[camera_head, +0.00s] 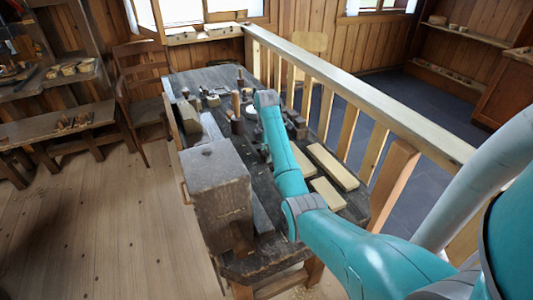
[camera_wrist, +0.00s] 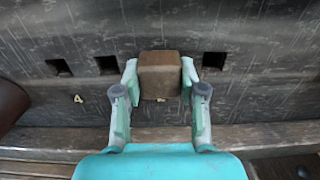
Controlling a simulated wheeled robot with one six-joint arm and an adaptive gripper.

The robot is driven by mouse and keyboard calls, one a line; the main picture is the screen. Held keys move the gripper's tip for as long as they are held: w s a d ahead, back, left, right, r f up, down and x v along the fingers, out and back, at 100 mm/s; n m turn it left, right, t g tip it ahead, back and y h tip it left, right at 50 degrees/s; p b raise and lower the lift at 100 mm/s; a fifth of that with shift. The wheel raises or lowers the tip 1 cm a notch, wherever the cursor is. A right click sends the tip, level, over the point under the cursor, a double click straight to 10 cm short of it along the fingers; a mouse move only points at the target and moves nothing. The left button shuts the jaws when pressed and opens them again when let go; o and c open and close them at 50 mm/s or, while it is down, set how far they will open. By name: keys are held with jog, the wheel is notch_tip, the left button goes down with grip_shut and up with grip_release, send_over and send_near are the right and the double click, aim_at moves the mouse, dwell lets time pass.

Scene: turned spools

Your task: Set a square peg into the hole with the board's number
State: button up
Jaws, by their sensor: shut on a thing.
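In the wrist view a brown square peg (camera_wrist: 160,83) sits between the fingertips of my gripper (camera_wrist: 160,70), which is shut on it. The dark, scratched board (camera_wrist: 250,100) shows a square hole (camera_wrist: 60,67) at the left, a second hole (camera_wrist: 107,65) nearer the peg, and a third hole (camera_wrist: 214,61) to its right. A yellow number 4 (camera_wrist: 78,98) is marked below the left holes. A small yellow mark shows just under the peg, mostly hidden. The peg covers the board behind it, so I cannot tell whether it is in a hole or above one.
In the head view my arm reaches over a dark workbench (camera_head: 262,228) and hides my gripper. A large grey-brown block (camera_head: 218,185) stands at the near left. Pale boards (camera_head: 332,167) lie at the right, beside a wooden railing (camera_head: 360,92). A dark rounded object (camera_wrist: 10,105) shows at the wrist view's left edge.

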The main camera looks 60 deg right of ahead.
jog(key=o, duration=1.6)
